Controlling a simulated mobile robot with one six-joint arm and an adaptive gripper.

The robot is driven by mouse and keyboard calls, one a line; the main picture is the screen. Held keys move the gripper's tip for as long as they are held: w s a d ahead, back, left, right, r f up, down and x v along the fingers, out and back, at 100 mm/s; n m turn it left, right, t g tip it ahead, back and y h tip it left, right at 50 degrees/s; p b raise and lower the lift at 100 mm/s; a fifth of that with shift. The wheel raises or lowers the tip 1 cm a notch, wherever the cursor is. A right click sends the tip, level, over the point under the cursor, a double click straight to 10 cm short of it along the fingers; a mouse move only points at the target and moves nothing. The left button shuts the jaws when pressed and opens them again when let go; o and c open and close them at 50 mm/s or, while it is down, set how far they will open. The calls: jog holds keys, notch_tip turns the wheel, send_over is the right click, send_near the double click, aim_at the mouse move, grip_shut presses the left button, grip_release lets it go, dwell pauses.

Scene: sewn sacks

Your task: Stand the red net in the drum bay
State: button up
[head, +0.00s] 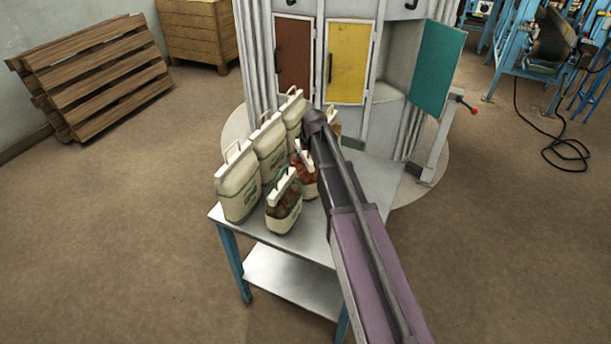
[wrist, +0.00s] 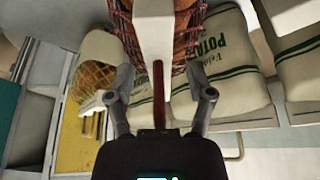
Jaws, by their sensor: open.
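The red net (head: 306,178) stands on the metal table, partly hidden by my arm in the head view. In the wrist view, its red mesh (wrist: 187,50) and pale top strip (wrist: 154,35) show beyond my gripper (wrist: 160,84). My gripper is open, with a narrow dark red bar between its fingers. I cannot tell whether they touch it. The grey-white drum (head: 382,118) stands behind the table. Its open bay (head: 398,72) looks empty, with a teal door (head: 438,68) swung out to the right.
Several cream sacks (head: 238,188) line the table's left side. A brown-filled net (head: 284,208) stands in front. A yellow net (wrist: 98,70) is left of the red one in the wrist view. The brown (head: 293,55) and yellow (head: 347,62) doors are shut. The table's (head: 315,240) front is clear.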

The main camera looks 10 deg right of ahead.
dwell(0.3)
grip_shut()
jog(key=shift+w+r, duration=0.1)
jog(key=shift+r, duration=0.1)
dwell(0.4)
jog(key=shift+r+p, duration=1.65)
jog(key=shift+p, duration=0.25)
jog(key=shift+s+d, duration=0.3)
jog(key=s+d+r+p, duration=0.1)
jog(key=s+d, duration=0.7)
jog(key=d, duration=0.4)
jog(key=shift+s+d+r, duration=0.15)
jog(key=shift+s+d, duration=0.1)
jog(key=shift+s, duration=0.15)
